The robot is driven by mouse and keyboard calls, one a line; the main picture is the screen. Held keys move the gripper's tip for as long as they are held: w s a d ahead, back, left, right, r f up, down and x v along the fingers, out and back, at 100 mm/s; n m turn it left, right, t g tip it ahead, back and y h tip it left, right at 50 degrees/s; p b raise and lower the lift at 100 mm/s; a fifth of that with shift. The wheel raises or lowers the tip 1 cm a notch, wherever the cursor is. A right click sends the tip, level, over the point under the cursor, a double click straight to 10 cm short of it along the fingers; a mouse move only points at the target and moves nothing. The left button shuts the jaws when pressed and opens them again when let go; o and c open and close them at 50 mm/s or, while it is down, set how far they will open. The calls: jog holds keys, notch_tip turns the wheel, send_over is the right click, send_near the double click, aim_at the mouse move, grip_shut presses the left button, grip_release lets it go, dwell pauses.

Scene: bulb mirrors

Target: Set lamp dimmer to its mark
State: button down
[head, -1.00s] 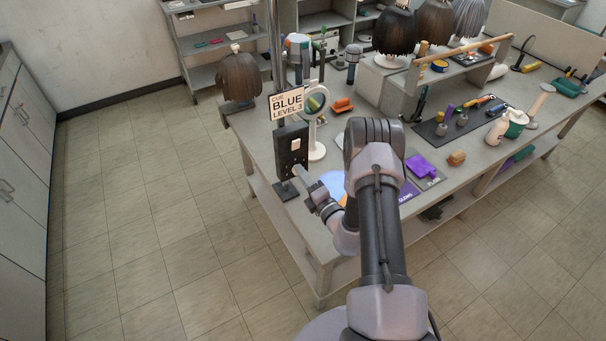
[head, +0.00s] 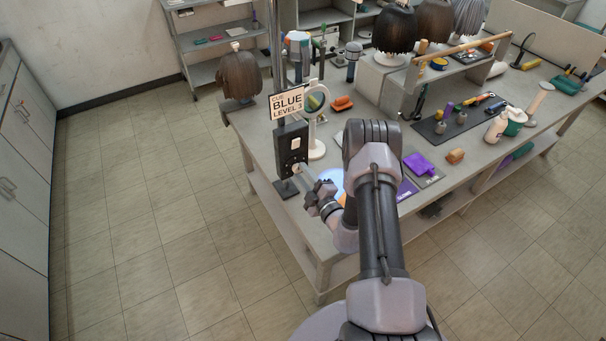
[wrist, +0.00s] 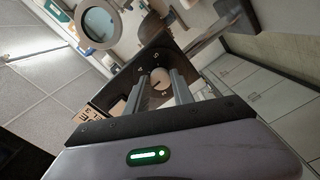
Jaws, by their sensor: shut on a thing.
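The lamp dimmer is a dark upright box (head: 291,146) on a stand at the near left corner of the bench, with a white switch plate (head: 295,143) on its face. In the wrist view, its round pale knob (wrist: 160,78) sits on the dark panel, with small white marks around it that are too small to read surely. My gripper (head: 305,172) reaches the lower part of the box. In the wrist view, my gripper (wrist: 160,90) has one finger on each side of the knob and is shut on it. The fingers partly hide the knob's lower edge.
A sign (head: 287,102) above the box reads "CUE BLUE LEVEL 3". A round mirror (head: 316,103) on a white stand is just behind the box. The floor at left is clear.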

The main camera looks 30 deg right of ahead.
dwell(0.4)
jog(key=c, duration=1.1)
grip_release()
jog(key=s, duration=0.5)
jog(key=s+p, duration=0.1)
jog(key=s, duration=1.1)
jog(key=shift+s+d, duration=0.2)
jog(key=shift+d, duration=0.1)
